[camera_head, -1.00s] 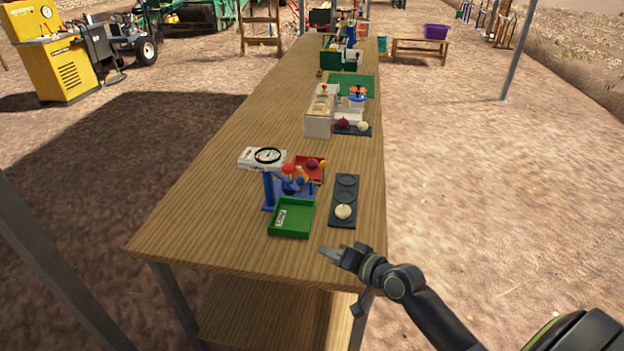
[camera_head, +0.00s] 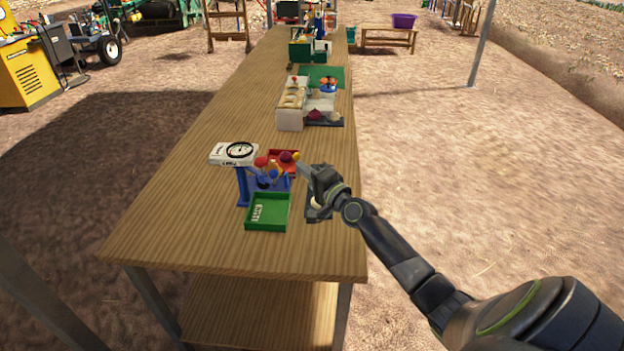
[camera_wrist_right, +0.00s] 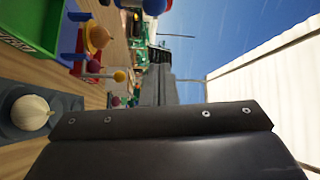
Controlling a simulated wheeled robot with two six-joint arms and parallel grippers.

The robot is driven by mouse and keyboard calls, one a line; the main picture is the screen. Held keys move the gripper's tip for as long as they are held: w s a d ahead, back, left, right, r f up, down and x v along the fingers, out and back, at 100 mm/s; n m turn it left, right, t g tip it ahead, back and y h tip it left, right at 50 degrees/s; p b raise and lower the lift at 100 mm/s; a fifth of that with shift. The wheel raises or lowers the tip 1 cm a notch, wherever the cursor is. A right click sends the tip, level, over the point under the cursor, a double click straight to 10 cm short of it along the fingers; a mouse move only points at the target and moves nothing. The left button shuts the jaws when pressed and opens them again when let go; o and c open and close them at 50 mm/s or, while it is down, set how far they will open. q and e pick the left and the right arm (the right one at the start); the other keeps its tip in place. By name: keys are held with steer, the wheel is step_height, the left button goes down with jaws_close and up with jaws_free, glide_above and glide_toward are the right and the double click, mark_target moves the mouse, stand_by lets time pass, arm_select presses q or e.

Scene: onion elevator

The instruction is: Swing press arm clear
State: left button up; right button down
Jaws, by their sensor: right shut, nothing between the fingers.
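The blue press (camera_head: 262,182) stands near the front of the table, with a round dial gauge (camera_head: 240,151) on top at its left. A rod, seen in the right wrist view, ends in a yellow knob (camera_wrist_right: 119,76); the knob also shows in the head view (camera_head: 296,156). An orange-brown onion (camera_wrist_right: 97,38) sits at the blue press in the wrist view. My right gripper (camera_head: 304,168) is shut and empty, just right of the yellow knob and close to it. I cannot tell whether they touch. My left gripper is out of view.
A green tray (camera_head: 251,223) lies in front of the press, and a red tray (camera_head: 273,156) holding a red onion (camera_head: 285,157) lies behind it. My right arm partly hides a dark tray with a white onion (camera_wrist_right: 32,112). The table's left side is bare.

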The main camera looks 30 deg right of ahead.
mark_target(277, 176)
steer(key=w+a, duration=0.1)
steer(key=w+a+p, duration=0.1)
steer(key=w+a, duration=0.1)
steer(key=a, duration=0.1)
steer(key=shift+a+f, duration=0.1)
steer(key=shift+f, duration=0.15)
stand_by(0.3)
steer(key=shift+s+a+p, duration=0.25)
steer(key=shift+a+p, duration=0.2)
steer(key=shift+a, duration=0.2)
steer(key=shift+s+a+p, duration=0.25)
steer(key=shift+a+p, duration=0.15)
steer(key=shift+a, duration=0.2)
steer(key=shift+d, duration=0.1)
steer(key=shift+f, duration=0.1)
